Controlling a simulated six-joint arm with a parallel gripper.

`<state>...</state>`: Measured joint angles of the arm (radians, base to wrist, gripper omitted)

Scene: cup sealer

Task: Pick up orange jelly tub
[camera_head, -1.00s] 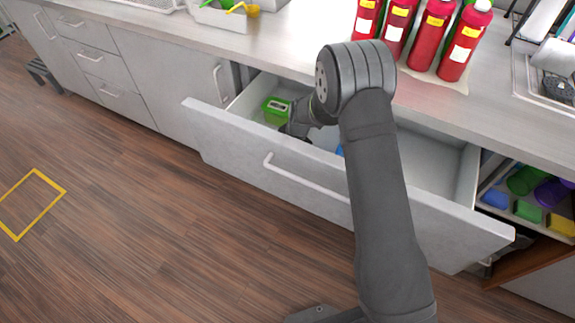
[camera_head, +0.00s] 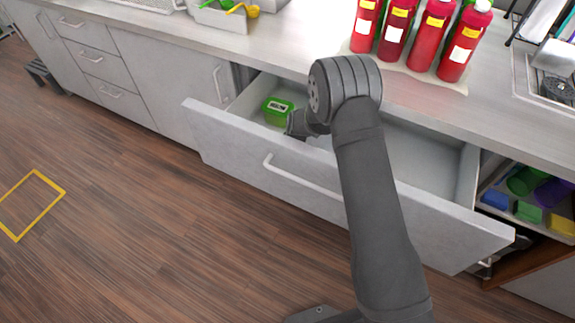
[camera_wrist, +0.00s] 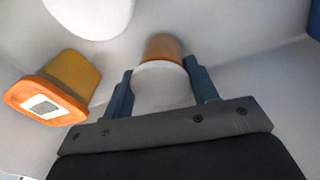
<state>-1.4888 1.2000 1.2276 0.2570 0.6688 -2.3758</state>
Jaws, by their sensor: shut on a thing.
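In the wrist view, my gripper (camera_wrist: 160,88) has its two blue fingers shut on a rounded tub (camera_wrist: 161,47) with an orange part and a pale, whitish part. The tub sits between the fingertips. I cannot tell whether it touches the drawer floor. A second, boxy orange tub (camera_wrist: 66,84) with an orange lid and white label lies to the left, apart from the fingers. In the head view, my gripper (camera_head: 298,126) is down inside the open drawer (camera_head: 250,148), and my arm hides the held tub.
A green tub (camera_head: 277,110) with a label stands in the drawer, left of my gripper. A white round thing (camera_wrist: 92,12) shows at the top of the wrist view. Red bottles (camera_head: 430,38) stand on the counter above. The drawer's right part looks empty.

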